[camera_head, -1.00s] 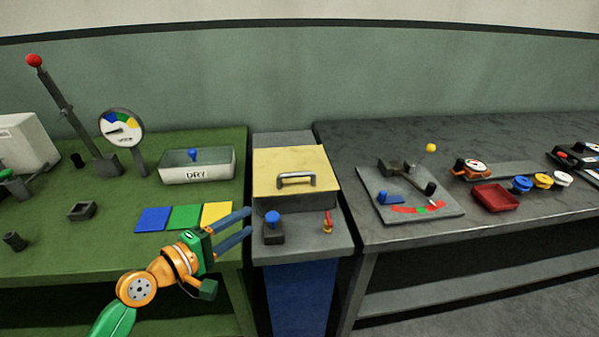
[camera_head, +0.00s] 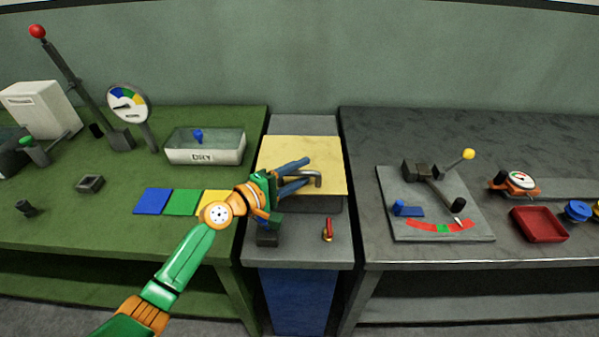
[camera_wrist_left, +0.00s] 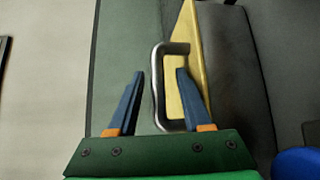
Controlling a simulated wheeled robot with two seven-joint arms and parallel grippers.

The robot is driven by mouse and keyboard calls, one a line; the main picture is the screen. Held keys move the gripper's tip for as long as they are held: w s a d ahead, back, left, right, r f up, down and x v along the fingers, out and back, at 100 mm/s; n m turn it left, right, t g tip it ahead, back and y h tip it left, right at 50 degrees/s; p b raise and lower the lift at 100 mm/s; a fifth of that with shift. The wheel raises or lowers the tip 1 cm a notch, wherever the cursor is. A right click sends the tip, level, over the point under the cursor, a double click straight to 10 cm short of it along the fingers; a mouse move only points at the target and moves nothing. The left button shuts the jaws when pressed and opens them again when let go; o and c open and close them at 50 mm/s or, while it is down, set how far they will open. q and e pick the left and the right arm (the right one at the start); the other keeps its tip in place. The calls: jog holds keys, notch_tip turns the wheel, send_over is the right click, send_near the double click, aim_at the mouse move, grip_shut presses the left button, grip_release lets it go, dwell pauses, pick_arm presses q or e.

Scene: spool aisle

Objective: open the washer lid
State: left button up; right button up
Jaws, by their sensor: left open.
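The washer lid (camera_head: 325,160) is yellow and lies shut on the grey washer in the middle of the head view. Its grey bar handle (camera_head: 318,180) is partly hidden by my left gripper (camera_head: 303,171). My left gripper is open, its blue fingers over the lid at the handle. In the left wrist view the handle (camera_wrist_left: 157,85) shows between the two fingers (camera_wrist_left: 157,78), with the yellow lid (camera_wrist_left: 190,75) behind the right finger. I cannot tell whether the fingers touch the bar. My right gripper is not in view.
A red switch (camera_head: 328,230) stands on the washer's front ledge, with a dark block (camera_head: 267,239) partly behind my gripper. A green table (camera_head: 110,235) with a white DRY tray (camera_head: 205,157) is on the left. A grey table (camera_head: 365,130) with a lever plate (camera_head: 400,225) is on the right.

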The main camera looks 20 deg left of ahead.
pick_arm(q)
jog(key=shift+s+a+r, duration=0.15)
jog(key=shift+s, duration=0.05)
grip_shut()
dwell(1.1)
